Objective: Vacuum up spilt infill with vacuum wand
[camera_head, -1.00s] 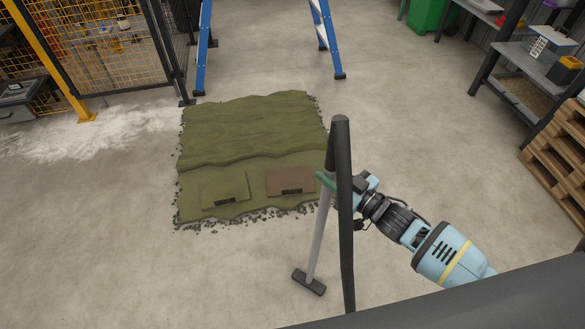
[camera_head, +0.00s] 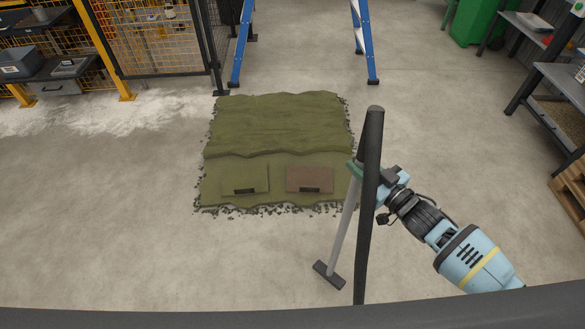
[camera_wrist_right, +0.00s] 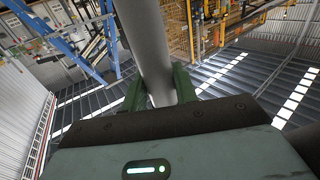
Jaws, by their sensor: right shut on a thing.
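The vacuum wand (camera_head: 343,232) is a grey tube with a flat dark floor head (camera_head: 329,274) at its lower end. A thick dark hose or tube (camera_head: 369,205) stands beside it and hides part of it. My right gripper (camera_head: 358,170) is shut on the wand's upper part; in the right wrist view its green fingers (camera_wrist_right: 160,92) clasp the tube. A pale powdery spill (camera_head: 110,113) spreads over the floor at the left. Dark crumbs (camera_head: 290,211) fringe the green turf (camera_head: 280,125). The wand head is apart from both. My left gripper is out of view.
A green pad (camera_head: 245,178) and a brown pad (camera_head: 310,178) lie on the turf's near part. Blue ladder legs (camera_head: 242,45) stand behind it. A yellow and black mesh fence (camera_head: 150,40) is at the back left, shelving (camera_head: 555,90) at the right. The near floor is clear.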

